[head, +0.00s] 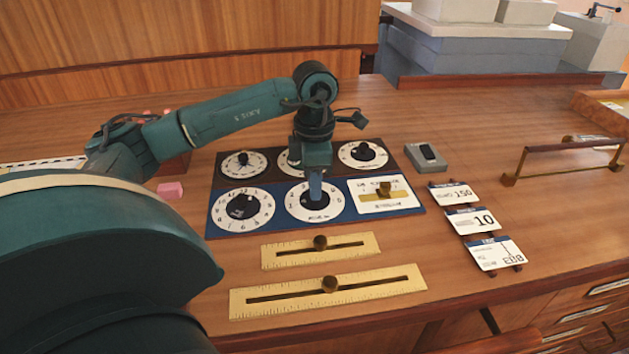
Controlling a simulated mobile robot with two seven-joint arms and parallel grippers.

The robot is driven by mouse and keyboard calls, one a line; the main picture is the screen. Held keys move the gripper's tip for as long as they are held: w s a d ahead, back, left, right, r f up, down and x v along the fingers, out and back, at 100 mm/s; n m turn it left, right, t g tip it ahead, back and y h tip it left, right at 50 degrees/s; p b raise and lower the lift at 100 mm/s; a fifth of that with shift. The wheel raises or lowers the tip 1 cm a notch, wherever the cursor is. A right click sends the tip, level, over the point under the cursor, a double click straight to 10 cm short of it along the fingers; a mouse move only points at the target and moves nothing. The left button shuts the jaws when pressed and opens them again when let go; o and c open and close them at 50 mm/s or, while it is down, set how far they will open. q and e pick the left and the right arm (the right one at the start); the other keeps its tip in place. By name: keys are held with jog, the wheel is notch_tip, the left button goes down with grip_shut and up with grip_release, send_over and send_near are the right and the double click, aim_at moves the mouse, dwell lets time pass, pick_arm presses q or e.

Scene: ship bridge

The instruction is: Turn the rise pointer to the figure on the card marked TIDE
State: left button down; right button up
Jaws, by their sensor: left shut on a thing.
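A blue panel (275,230) on the desk carries two white dials with dark knobs and a white plate with a brass slider (384,190). My left gripper (316,192) points down over the middle dial (296,209) and is shut on its dark pointer knob (318,205), partly covering it. The lettering on this dial is too small to read surely. The left dial (243,209) stands free. Three cards lie to the right: one shows 150 (455,193), one shows 10 (473,220), one reads EBB (496,253). Their small headings are unclear. My right gripper is out of view.
A dark panel (390,172) with several dials lies behind the blue one; my gripper hides part of it. Two brass rulers with sliders (320,249) (330,288) lie in front. A grey box (427,158), a rail (570,148) and a pink block (170,190) stand around.

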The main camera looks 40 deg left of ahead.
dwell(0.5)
pick_arm(q)
jog(key=c, duration=1.3)
grip_release()
jog(key=shift+o, duration=0.2)
notch_tip(320, 180, up, 13)
jog(key=p, duration=0.2)
jog(key=shift+r, duration=0.15)
